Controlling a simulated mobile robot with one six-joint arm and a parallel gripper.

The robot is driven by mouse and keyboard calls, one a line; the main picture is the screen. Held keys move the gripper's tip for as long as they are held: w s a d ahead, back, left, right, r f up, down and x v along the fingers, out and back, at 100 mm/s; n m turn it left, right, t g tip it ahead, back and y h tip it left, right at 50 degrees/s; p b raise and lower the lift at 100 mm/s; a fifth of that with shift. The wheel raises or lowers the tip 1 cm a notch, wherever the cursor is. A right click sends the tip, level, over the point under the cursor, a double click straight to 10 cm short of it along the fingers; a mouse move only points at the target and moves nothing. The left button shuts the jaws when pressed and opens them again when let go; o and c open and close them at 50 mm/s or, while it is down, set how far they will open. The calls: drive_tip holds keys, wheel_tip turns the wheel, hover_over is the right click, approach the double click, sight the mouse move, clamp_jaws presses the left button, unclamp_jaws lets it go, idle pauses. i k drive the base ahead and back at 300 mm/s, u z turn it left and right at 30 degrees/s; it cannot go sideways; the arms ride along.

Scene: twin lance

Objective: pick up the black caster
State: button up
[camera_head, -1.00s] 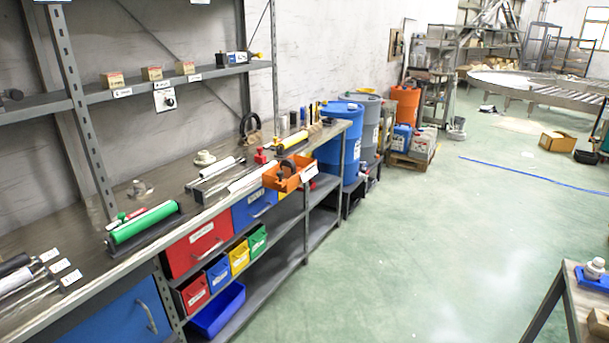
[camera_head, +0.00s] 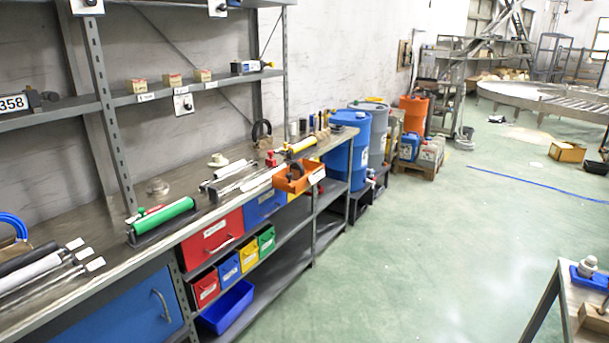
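An orange open bin (camera_head: 308,182) sits at the front edge of the long workbench (camera_head: 70,223). A dark rounded object (camera_head: 296,171) shows in the bin; it may be the black caster, but it is too small to tell. A black ring-like object (camera_head: 261,132) stands upright farther back on the bench, and I cannot tell what it is. My gripper is not in view.
A green roller (camera_head: 163,217), silver rods (camera_head: 222,170) and a yellow tool (camera_head: 300,146) lie on the bench. Drawers and coloured bins (camera_head: 227,269) are below. Blue drum (camera_head: 351,140) stands beyond. A small table (camera_head: 575,300) is at lower right. The green floor (camera_head: 420,250) between is clear.

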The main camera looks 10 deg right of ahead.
sight(297, 169)
drive_tip(key=u, duration=0.15)
drive_tip(key=i, duration=0.95)
drive_tip(key=u, duration=0.55)
drive_tip(key=k, duration=0.2)
drive_tip(key=u, duration=0.65)
